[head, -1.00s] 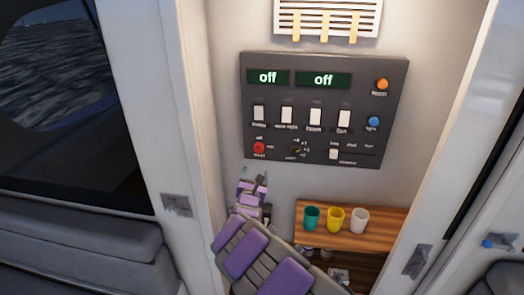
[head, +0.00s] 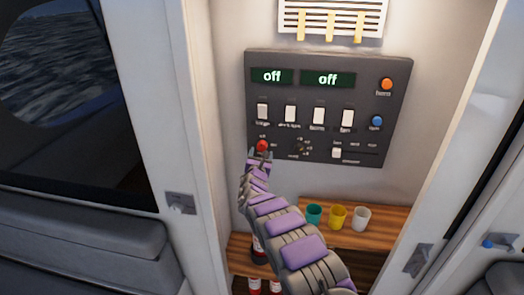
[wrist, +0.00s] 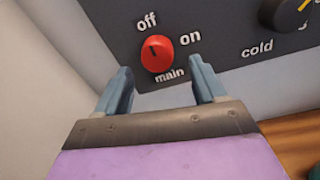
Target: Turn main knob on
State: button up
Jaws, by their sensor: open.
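The main knob (head: 262,146) is a round red knob at the lower left of the dark control panel (head: 225,0) in the head view. In the wrist view the red knob (wrist: 157,53) has a dark pointer mark near its top, tilted towards the "off" label at its upper left. The "on" label is to its right and "main" is below. My gripper (head: 261,155) is just below the knob in the head view. In the wrist view its two blue-grey fingers (wrist: 160,82) are apart, with the knob ahead of the gap between them. Nothing is held, and I see no clear contact with the knob.
Two green displays (head: 300,78) read "off". Several white switches (head: 290,114) sit above the knob, and a black knob (wrist: 290,12) is to its right. A wooden shelf (head: 385,222) below holds three cups (head: 338,217). The wall is close on the left.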

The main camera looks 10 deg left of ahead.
aim_at(261, 148)
jog(key=shift+w+a, duration=0.7)
jog(key=shift+w+f, duration=0.1)
jog(key=shift+w, duration=0.2)
jog(key=shift+w+d+p, duration=0.3)
jog(key=shift+w, duration=0.05)
jog(key=shift+w+d+r, duration=0.15)
jog(key=shift+d+r, duration=0.05)
jog(key=shift+d, duration=0.35)
jog(key=shift+a, duration=0.2)
jog(key=shift+a+f, duration=0.1)
jog(key=shift+a, duration=0.35)
jog(key=c, duration=0.4)
jog(key=shift+d, duration=0.35)
jog(key=c, duration=0.5)
jog(key=shift+a, duration=0.1)
jog(key=shift+c, duration=0.8)
